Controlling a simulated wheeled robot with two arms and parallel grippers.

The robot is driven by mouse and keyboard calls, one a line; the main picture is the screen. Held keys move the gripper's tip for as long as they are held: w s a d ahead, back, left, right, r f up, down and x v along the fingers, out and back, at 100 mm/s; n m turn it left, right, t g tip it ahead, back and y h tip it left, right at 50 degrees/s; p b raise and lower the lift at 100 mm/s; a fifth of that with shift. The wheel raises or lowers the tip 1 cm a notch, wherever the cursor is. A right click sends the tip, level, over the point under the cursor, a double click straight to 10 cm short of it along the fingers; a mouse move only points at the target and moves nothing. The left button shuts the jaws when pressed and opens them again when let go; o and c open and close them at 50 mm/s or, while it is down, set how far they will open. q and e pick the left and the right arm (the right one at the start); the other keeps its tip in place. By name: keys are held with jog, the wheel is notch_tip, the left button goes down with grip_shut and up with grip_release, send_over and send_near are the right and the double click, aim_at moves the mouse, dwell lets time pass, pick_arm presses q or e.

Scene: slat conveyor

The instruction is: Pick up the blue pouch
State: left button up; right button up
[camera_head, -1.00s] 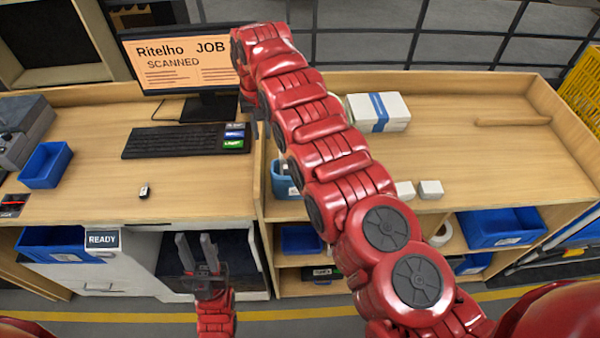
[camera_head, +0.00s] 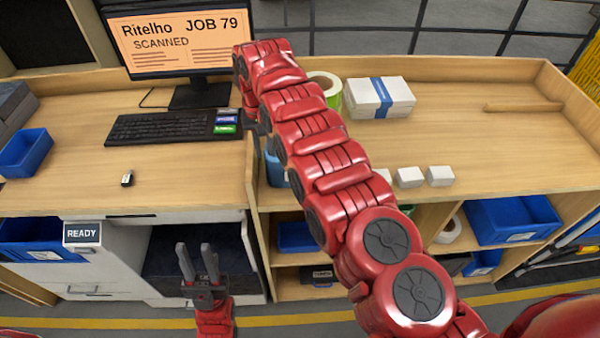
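I cannot make out a blue pouch in this view. A blue container (camera_head: 274,168) on the bench is mostly hidden behind my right arm; I cannot tell what is in it. My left gripper (camera_head: 196,249) is low in front of the dark open bay under the left bench, its two fingers upright, apart and empty. My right arm reaches up across the middle of the view.
A monitor (camera_head: 180,45) reading SCANNED stands behind a keyboard (camera_head: 165,127). A blue bin (camera_head: 25,152) is at left. A white box with a blue band (camera_head: 379,98), a green-edged roll (camera_head: 327,88) and small white boxes (camera_head: 410,177) are on the right bench. Its right part is mostly clear.

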jog(key=shift+d+f, duration=0.1)
jog(key=shift+f, duration=0.1)
jog(key=shift+s+d+f+p, duration=0.15)
jog(key=shift+f+p, duration=0.5)
jog(key=shift+p, duration=0.35)
notch_tip(320, 180, down, 3)
jog(key=shift+r, duration=0.2)
jog(key=shift+f, duration=0.3)
jog(key=shift+c, duration=0.2)
grip_shut()
